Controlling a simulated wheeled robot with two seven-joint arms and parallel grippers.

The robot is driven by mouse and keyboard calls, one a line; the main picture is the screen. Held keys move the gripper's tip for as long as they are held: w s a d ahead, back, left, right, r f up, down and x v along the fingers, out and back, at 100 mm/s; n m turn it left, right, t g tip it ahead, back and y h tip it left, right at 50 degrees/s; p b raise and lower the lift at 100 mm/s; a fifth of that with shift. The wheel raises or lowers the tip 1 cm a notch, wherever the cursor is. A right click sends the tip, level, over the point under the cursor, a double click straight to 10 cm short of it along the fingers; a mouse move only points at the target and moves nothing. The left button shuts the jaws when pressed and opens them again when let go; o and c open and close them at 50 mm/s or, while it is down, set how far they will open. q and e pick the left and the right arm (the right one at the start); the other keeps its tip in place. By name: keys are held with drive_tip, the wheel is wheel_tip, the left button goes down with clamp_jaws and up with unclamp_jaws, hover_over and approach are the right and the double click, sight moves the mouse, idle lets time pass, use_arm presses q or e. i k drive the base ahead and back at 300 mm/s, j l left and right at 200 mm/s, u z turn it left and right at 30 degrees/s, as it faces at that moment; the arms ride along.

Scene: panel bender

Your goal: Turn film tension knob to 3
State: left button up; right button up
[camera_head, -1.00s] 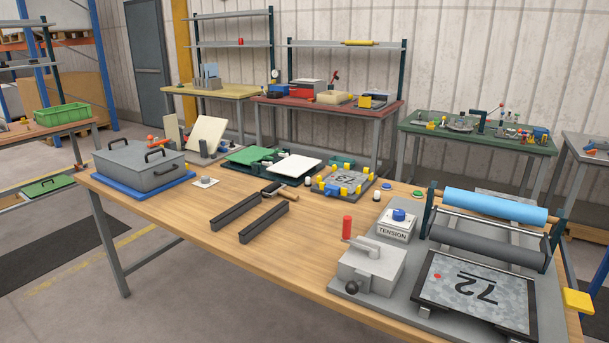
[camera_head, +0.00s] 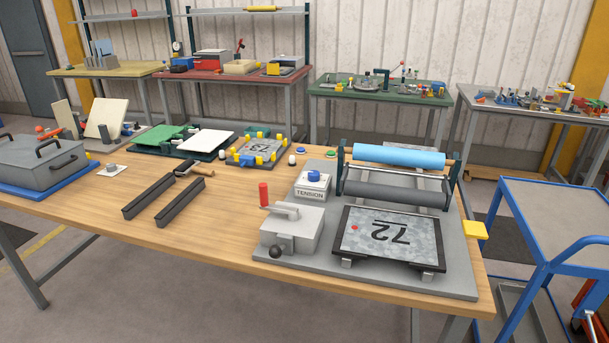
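The film tension knob (camera_head: 314,175) is a blue round knob on top of a white box (camera_head: 311,188) labelled TENSION. The box stands on the grey base plate (camera_head: 440,280) of the film machine, at the right of the wooden table. Any scale marks or pointer on the knob are too small to read. Behind and to the right of it is a light blue film roll (camera_head: 399,156) above a dark grey roller (camera_head: 397,195). Neither of my grippers is in view.
A grey box with a red-handled lever (camera_head: 291,232) and black ball stands in front of the knob. A blue cart (camera_head: 555,215) stands right of the table.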

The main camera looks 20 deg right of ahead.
sight(313, 176)
drive_tip(key=i+l+z, duration=0.1)
drive_tip(key=l+z, duration=0.15)
drive_tip(key=i+l+z, duration=0.2)
drive_tip(key=l, duration=0.3)
drive_tip(key=l+z, duration=0.25)
drive_tip(key=i+l+z, duration=0.2)
drive_tip(key=l, duration=0.2)
